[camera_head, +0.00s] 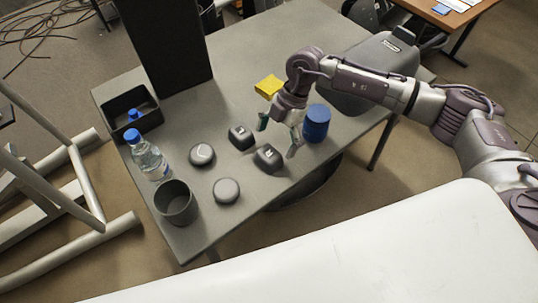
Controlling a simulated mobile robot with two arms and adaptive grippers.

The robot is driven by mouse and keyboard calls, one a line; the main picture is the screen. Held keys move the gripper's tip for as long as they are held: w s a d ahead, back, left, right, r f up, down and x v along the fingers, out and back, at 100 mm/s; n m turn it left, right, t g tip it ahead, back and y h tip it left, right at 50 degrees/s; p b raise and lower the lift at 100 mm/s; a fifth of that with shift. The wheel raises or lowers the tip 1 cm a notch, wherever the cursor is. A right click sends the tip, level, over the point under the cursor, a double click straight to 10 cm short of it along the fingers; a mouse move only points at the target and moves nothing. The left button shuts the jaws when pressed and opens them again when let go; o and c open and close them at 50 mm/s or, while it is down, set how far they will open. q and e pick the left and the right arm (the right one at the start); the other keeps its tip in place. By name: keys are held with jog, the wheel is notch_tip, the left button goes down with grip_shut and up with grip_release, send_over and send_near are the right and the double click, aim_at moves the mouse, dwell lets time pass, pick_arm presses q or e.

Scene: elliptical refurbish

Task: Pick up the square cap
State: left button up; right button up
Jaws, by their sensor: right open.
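Two dark grey squarish caps with rounded corners lie on the grey table (225,235): one square cap (241,137) is farther back, the other (268,158) is nearer the front edge. I cannot tell which of the two the task names. My right gripper (279,136) is open, pointing down, with its teal-tipped fingers spread. In the picture its fingers flank the space just right of and above the two caps. It holds nothing; its exact height over the table is unclear. My left gripper is not in view.
Two round grey caps (201,154) (226,190) lie to the left. A dark cup (176,203), a water bottle (149,159) and a black bin (119,108) stand farther left. A blue cylinder (316,123) stands close right of the gripper; a yellow block (268,86) is behind.

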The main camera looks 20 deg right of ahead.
aim_at(269, 152)
jog(key=shift+p+x, duration=0.3)
jog(key=shift+x, duration=2.45)
jog(key=shift+w, duration=0.1)
jog(key=c, duration=1.1)
jog(key=shift+r, duration=0.1)
